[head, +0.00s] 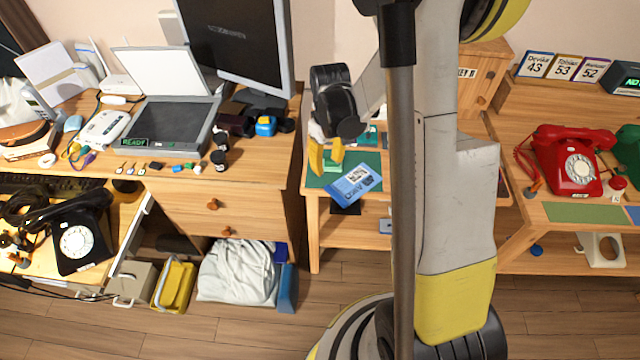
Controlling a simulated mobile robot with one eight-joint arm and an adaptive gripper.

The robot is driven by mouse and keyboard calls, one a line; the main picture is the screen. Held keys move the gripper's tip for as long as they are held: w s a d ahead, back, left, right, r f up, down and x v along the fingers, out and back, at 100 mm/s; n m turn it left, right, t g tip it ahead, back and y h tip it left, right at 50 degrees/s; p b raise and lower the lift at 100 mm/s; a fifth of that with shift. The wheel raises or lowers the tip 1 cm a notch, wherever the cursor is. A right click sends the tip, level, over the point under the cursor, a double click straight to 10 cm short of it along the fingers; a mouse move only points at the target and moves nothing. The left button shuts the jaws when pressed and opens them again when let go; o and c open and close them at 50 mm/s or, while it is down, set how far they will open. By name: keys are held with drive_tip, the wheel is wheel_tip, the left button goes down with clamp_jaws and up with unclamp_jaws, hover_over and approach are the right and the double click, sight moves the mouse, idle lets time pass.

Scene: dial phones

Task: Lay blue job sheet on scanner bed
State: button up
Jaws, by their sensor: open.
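The blue job sheet (356,184), with white print on it, is at the front of the small middle table. It lies partly over a green mat (372,161), and its lower corner reaches past the table's front edge in the picture. My gripper (326,168) has yellow fingers, spread and empty, just up and left of the sheet. I cannot tell whether a finger touches it. The scanner stands on the left desk with its pale lid (153,71) raised. Its dark bed (168,122) is bare, and its front display reads READY.
A monitor (235,45) stands behind the scanner's right side. A gap separates the left desk (272,165) from the middle table. A red dial phone (577,160) stands on the right desk.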

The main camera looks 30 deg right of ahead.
sight(329, 188)
drive_tip(key=f+b, duration=0.1)
drive_tip(key=f, duration=0.2)
drive_tip(key=f+b, duration=0.1)
drive_tip(key=f, duration=0.1)
drive_tip(key=shift+s+d+f, duration=0.15)
drive_tip(key=shift+d+f, duration=0.05)
drive_tip(key=shift+f, duration=0.2)
drive_tip(key=f+b, duration=0.2)
drive_tip(key=f, duration=0.1)
drive_tip(key=f+b, duration=0.1)
drive_tip(key=f, duration=0.1)
drive_tip(key=shift+s, duration=0.35)
drive_tip(key=shift+r, duration=0.1)
clamp_jaws()
